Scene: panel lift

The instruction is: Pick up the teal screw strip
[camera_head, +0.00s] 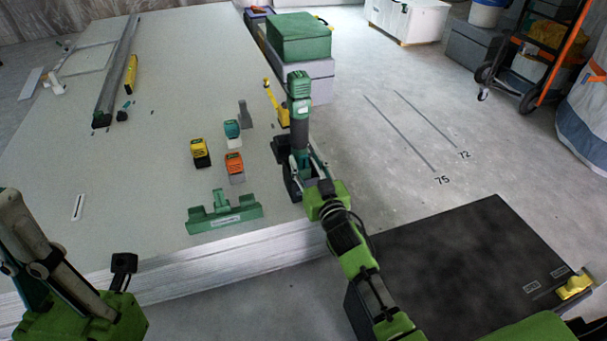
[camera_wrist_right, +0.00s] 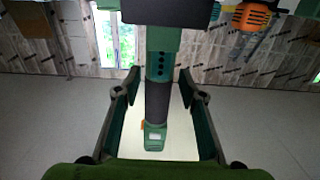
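A small teal-topped piece (camera_head: 232,129) with a pale lower part stands on the large board stack; it looks like the teal screw strip. It is left of my right gripper, apart from it. My right gripper (camera_head: 299,160) is at the stack's right edge, its fingers on either side of an upright green and black tool (camera_head: 299,115). The right wrist view shows gaps between the tool (camera_wrist_right: 157,105) and both open fingers (camera_wrist_right: 160,85). My left gripper (camera_head: 60,260) is at the lower left, partly cut off; its opening is unclear.
A yellow-topped piece (camera_head: 200,148) and an orange-topped piece (camera_head: 234,163) stand close to the teal one. A green fixture (camera_head: 225,215) lies nearer me. A green case (camera_head: 299,40) stands beyond the tool. The board stack's left middle is mostly clear.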

